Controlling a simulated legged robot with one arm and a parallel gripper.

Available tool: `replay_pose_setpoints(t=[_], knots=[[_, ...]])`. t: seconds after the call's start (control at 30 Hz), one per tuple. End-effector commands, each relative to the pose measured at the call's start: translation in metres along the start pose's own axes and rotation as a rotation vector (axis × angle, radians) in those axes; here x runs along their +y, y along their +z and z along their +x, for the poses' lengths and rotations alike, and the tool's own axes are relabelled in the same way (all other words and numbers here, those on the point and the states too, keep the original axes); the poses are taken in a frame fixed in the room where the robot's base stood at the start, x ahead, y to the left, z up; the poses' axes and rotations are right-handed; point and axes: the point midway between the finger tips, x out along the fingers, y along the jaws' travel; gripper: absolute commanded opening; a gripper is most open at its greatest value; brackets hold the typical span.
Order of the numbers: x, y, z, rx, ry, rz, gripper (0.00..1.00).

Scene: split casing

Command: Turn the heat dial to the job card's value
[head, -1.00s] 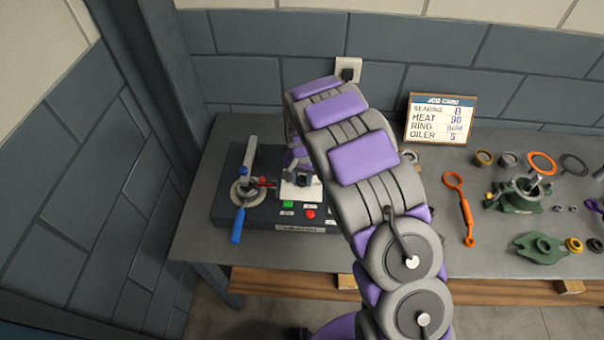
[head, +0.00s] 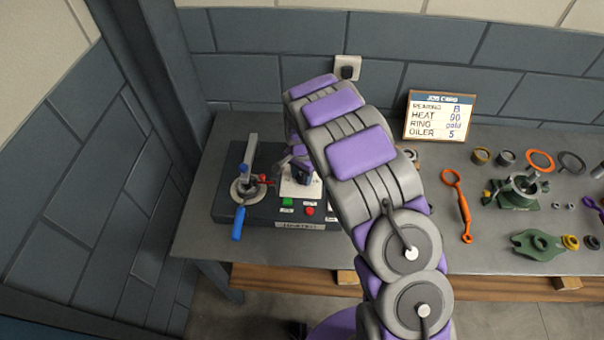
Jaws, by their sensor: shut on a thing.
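The job card (head: 440,117) stands at the back of the bench and reads bearing B, heat 90, ring gold, oiler 5. The dark heater unit (head: 226,209) sits on the left of the bench. A white dial plate (head: 297,189) shows on its top, partly covered by my gripper (head: 300,178). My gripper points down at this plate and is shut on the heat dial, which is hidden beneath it. The dial's pointer and scale cannot be read.
Beside the plate are a green button (head: 288,202), a red button (head: 310,211) and a blue-handled lever (head: 239,222). To the right lie an orange wrench-like tool (head: 461,205), a green housing (head: 517,192), a green flange (head: 543,246) and several rings.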

Motion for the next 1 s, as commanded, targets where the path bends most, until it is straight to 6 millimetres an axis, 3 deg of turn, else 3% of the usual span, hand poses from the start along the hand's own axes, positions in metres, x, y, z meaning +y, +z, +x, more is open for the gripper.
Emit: replay_pose_setpoints(t=[0.17, 0.2, 0.43, 0.77, 1.0], knots=[[-0.001, 0.001, 0.0, -0.002, -0.001, -0.001, 0.09], [-0.001, 0.001, 0.0, -0.002, -0.001, -0.001, 0.44], [-0.001, 0.0, 0.0, -0.001, 0.0, -0.001, 0.66], [0.0, -0.002, -0.005, 0.0, -0.002, -0.001, 0.66], [-0.001, -0.001, -0.045, 0.001, -0.002, -0.002, 0.66]])
